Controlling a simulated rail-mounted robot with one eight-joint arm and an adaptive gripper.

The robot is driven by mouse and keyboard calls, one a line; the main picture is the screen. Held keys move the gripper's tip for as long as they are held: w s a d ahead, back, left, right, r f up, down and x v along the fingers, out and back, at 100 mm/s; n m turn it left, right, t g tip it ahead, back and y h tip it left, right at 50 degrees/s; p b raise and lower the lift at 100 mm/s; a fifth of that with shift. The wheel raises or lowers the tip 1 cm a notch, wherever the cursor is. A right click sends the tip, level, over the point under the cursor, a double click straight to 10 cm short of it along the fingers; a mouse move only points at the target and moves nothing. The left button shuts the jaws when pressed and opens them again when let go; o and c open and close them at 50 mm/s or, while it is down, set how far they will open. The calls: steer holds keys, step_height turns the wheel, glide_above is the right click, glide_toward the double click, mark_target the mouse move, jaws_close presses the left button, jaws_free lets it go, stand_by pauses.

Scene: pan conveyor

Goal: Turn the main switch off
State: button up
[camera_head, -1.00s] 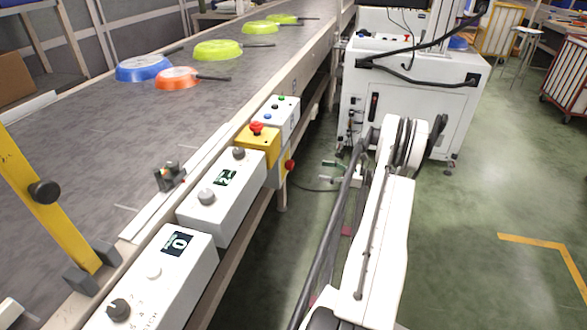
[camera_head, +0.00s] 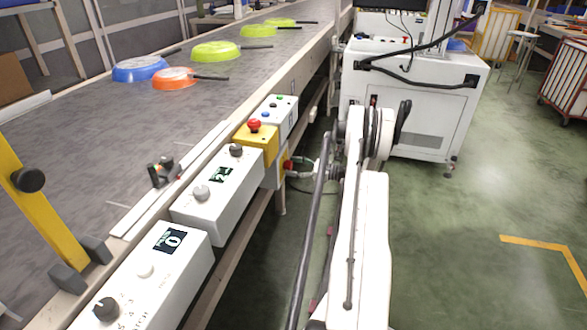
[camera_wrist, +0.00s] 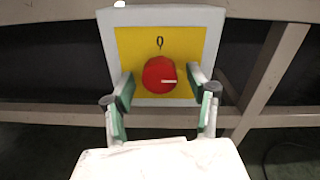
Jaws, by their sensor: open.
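The main switch is a round red knob (camera_wrist: 160,75) with a white mark pointing right. It sits on a yellow plate (camera_wrist: 128,45) on a grey box (camera_wrist: 208,18), and a 0 is printed above the knob. My gripper (camera_wrist: 162,88) is open in the wrist view, with one finger on each side of the knob. I cannot tell whether the fingers touch it. In the head view the red knob (camera_head: 287,165) shows at the conveyor's side, partly hidden, with my gripper (camera_head: 303,168) close to its right.
White control boxes (camera_head: 222,195) and a yellow box with a red button (camera_head: 255,125) line the conveyor edge. Beams (camera_wrist: 272,75) of the conveyor frame run behind and beside the switch. A white machine cabinet (camera_head: 430,110) stands behind my arm.

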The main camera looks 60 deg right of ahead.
steer(key=c, duration=1.1)
steer(key=shift+c, duration=0.2)
